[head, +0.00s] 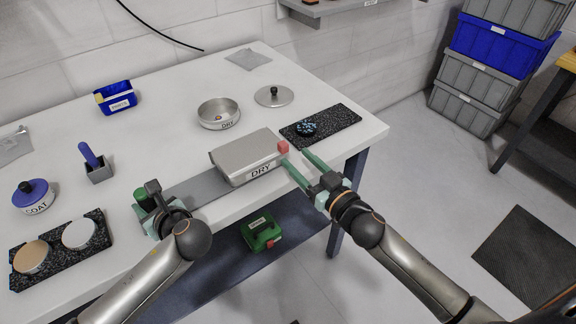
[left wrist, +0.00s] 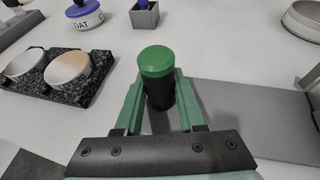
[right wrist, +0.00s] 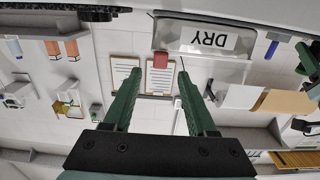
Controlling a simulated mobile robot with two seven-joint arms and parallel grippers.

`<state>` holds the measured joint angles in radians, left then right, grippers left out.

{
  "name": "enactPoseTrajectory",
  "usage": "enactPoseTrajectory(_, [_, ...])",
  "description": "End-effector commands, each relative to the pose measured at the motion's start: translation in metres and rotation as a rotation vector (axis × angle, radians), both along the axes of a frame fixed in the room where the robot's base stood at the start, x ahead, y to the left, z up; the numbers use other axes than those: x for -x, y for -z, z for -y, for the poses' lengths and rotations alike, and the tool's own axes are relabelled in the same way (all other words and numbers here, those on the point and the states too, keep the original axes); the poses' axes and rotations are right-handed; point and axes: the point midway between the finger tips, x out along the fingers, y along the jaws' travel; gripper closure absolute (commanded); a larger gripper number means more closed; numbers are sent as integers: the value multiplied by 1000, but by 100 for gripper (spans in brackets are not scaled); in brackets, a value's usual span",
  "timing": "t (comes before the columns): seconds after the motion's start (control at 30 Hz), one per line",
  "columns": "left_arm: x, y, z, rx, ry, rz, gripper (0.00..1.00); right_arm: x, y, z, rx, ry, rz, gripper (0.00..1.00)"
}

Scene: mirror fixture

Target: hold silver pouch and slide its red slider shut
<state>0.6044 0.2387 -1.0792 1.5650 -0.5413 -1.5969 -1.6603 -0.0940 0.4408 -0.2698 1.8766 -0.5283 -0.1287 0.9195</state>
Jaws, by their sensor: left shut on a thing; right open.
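A silver box labelled DRY (head: 245,158) sits on a grey strip (head: 195,190) at the table's front edge. A small red block (head: 283,147) is at its right end; it also shows in the right wrist view (right wrist: 160,57). My left gripper (head: 152,205) is shut on an upright black post with a green cap (left wrist: 157,70) by the strip's left end. My right gripper (head: 298,161) is open and empty, its fingertips close to the red block; contact cannot be told. Flat silver-grey pouch-like sheets lie at the back (head: 248,59) and far left (head: 14,146), apart from both grippers.
A dish (head: 218,113), a lid (head: 273,96), a dark speckled slab (head: 345,117) and a blue bin (head: 117,97) stand behind. A green box (head: 261,231) is on the lower shelf.

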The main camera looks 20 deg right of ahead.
Motion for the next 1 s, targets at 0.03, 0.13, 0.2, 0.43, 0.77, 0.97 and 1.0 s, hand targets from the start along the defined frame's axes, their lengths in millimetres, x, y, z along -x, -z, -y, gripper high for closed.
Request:
enactPoseTrajectory(0.03, [0, 0, -1, -1, -1, -1, 100, 7, 1, 2, -1, 0, -2, 43])
enactPoseTrajectory(0.13, [0, 0, -1, -1, -1, -1, 100, 15, 0, 4, -1, -1, 0, 43])
enactPoseTrajectory(0.2, [0, 0, -1, -1, -1, -1, 100, 18, 0, 5, -1, -1, 0, 43])
enactPoseTrajectory(0.43, [0, 0, 0, -1, -1, -1, 100, 21, -1, 6, -1, 0, 2, 43])
enactPoseTrajectory(0.77, [0, 0, 0, -1, -1, -1, 50, 21, 0, 6, 0, 0, 1, 43])
enactPoseTrajectory(0.97, [0, 0, 0, 0, -1, 0, 28, 21, 0, 6, 0, 0, 1, 43])
enactPoseTrajectory(1.0, [0, 0, 0, 0, 0, 0, 27, 21, 0, 6, 0, 0, 1, 43])
